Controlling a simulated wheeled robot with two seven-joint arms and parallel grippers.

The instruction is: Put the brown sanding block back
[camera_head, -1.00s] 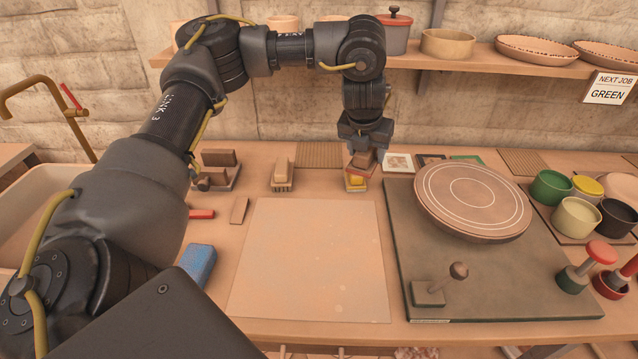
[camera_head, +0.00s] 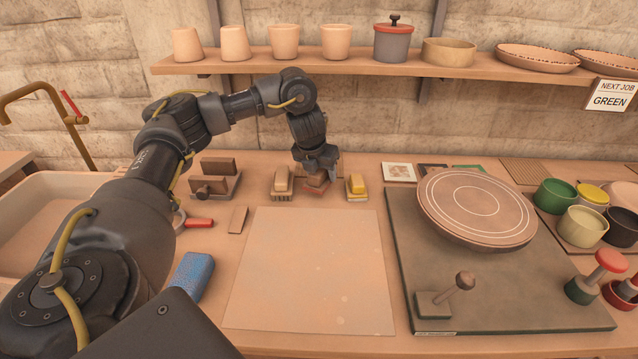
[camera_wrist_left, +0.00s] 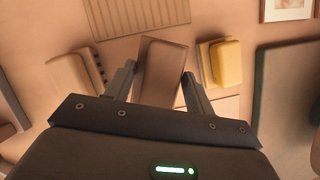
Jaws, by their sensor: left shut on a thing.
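The brown sanding block (camera_head: 316,184), with a reddish lower face in the head view, is between the jaws of my left gripper (camera_head: 317,168). The left wrist view also shows the brown block (camera_wrist_left: 160,70) gripped between the two fingers (camera_wrist_left: 155,88), tilted a little. It is at the back of the worktable, between a tan brush-like block (camera_head: 281,182) on its left and a yellow-topped block (camera_head: 357,186) on its right, apart from both. I cannot tell whether it touches the table. My right gripper is not in view.
A ribbed mat (camera_wrist_left: 145,12) lies behind the block. A dark board with a round turntable (camera_head: 478,205) stands at the right. A pale sheet (camera_head: 310,270) lies in front. A shelf (camera_head: 350,62) hangs above.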

